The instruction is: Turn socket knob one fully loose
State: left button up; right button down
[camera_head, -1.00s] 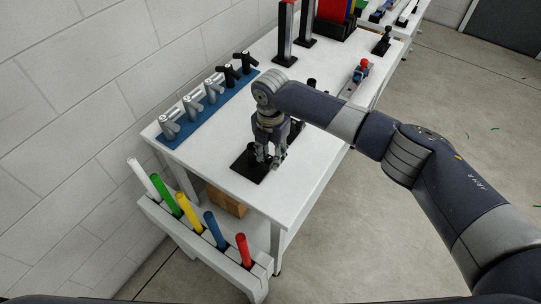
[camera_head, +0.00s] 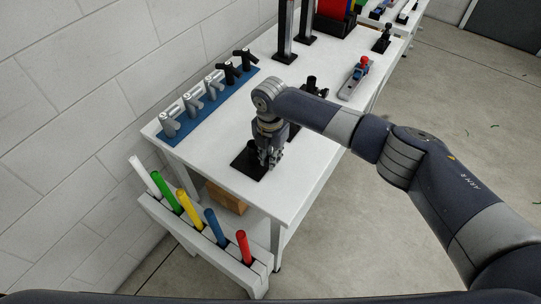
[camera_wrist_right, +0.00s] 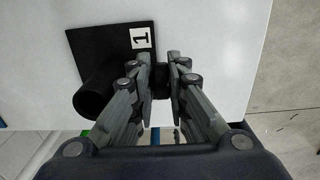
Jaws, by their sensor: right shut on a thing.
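Socket one is a black block with a round open tube on a flat black plate (camera_head: 243,162), near the front end of the white table. In the right wrist view its tube (camera_wrist_right: 97,92) opens to the left, and a white label "1" (camera_wrist_right: 140,37) marks the plate. My right gripper (camera_head: 268,160) points down at the socket's right side. In the right wrist view the fingers of my right gripper (camera_wrist_right: 161,75) are closed around the small dark knob (camera_wrist_right: 160,82), which they partly hide. My left gripper is not in view.
Behind my right wrist stands another black socket (camera_head: 311,85). A blue rack (camera_head: 212,105) with several grey and black pieces lies along the wall side. A clamp with a red knob (camera_head: 357,77) sits at the right edge. Coloured rods stand in a lower white holder (camera_head: 205,243).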

jog(key=shift+r, duration=0.1)
jog(key=shift+s+a+r+t+h+p, duration=0.1)
jog(key=shift+s+a+t+h+p, duration=0.1)
jog(key=shift+t+h+p, duration=0.45)
jog(key=shift+s+t+h+p, duration=0.1)
jog(key=shift+t+h+p, duration=0.25)
jog(key=shift+t+p, duration=0.45)
jog(key=shift+s+a+t+h+p, duration=0.1)
jog(key=shift+t+h+p, duration=0.2)
jog(key=shift+t+h, duration=0.35)
jog(key=shift+s+a+f+t+h, duration=0.1)
jog(key=shift+f+t+h, duration=0.2)
jog(key=shift+t, duration=0.6)
jog(key=shift+s+f+t+h, duration=0.1)
jog(key=shift+t+h, duration=0.45)
jog(key=shift+t, duration=0.25)
jog(key=shift+s+a+f+t+h+b, duration=0.1)
jog(key=shift+f+t+h+b, duration=0.05)
jog(key=shift+t+h+b, duration=0.4)
jog(key=shift+s+f+t+h+b, duration=0.15)
jog(key=shift+t+h+b, duration=0.9)
jog(key=shift+t+b, duration=0.6)
